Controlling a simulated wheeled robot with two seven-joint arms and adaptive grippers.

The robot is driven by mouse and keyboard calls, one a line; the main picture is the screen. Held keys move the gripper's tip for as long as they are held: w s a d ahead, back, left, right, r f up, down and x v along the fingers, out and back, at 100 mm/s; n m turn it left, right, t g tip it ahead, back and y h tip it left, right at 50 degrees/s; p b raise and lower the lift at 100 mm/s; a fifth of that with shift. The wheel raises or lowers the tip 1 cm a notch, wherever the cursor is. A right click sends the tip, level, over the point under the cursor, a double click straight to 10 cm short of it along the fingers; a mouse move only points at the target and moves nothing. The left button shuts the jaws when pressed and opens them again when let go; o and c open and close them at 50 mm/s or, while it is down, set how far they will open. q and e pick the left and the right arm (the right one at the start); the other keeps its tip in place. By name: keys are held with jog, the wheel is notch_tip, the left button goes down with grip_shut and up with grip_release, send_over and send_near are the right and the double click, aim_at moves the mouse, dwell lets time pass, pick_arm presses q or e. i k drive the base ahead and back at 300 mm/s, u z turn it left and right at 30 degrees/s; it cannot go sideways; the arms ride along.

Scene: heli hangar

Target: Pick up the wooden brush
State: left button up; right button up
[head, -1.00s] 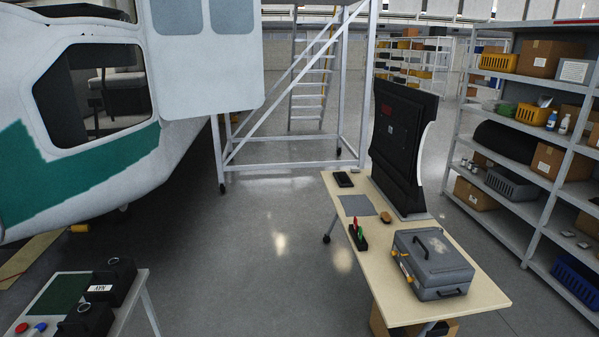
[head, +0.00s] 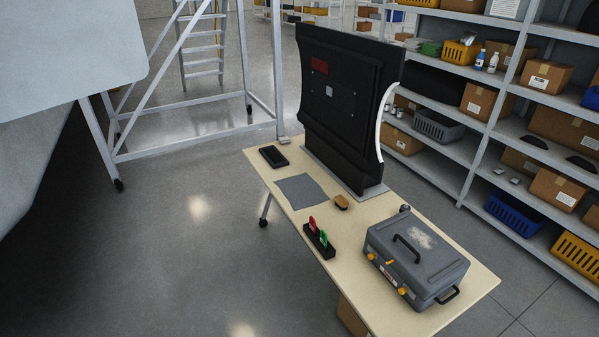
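The wooden brush (head: 341,202) is a small brown piece lying on the light wooden table (head: 287,317). It sits between the grey mat (head: 301,191) and the foot of the tall black panel. A dark patch shows at its lower side. Neither of my grippers shows in the head view.
On the table are a grey toolbox (head: 418,262), a black holder (head: 319,241) with red and green handled items, a dark tablet-like item (head: 273,157) and the black panel (head: 345,100). Shelves (head: 480,110) stand right behind. Open floor (head: 190,250) lies left of the table.

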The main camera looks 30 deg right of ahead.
aim_at(342, 203)
jog(key=i, duration=2.95)
jog(key=z, duration=3.55)
